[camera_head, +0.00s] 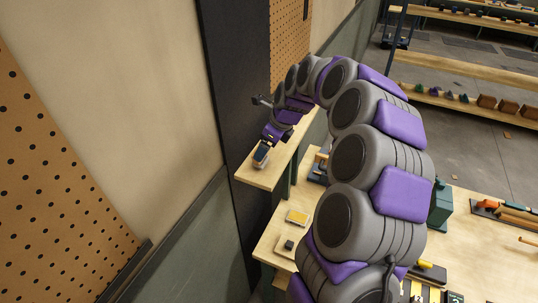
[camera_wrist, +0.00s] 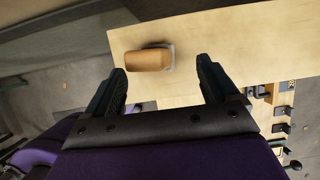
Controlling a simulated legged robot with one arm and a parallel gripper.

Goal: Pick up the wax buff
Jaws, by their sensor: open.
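A tan-orange block with a pale grey edge or plate beneath it, apparently the wax buff (camera_wrist: 147,60), lies on a light wooden shelf (camera_wrist: 225,40) in the wrist view. My gripper (camera_wrist: 161,70) is open and empty. Its two dark fingers point toward the shelf, with the block ahead of the gap and nearer the left finger. In the head view, a small block (camera_head: 261,153), probably the same one, sits near the end of the narrow shelf (camera_head: 258,176). My gripper is just above and behind it there, small and partly unclear.
A dark post (camera_head: 228,110) and pegboard wall (camera_head: 50,180) stand left of the shelf. Below and right is a workbench (camera_head: 480,245) with a yellow-topped block (camera_head: 297,216), a green container (camera_head: 441,206) and several tools. My arm hides part of the bench.

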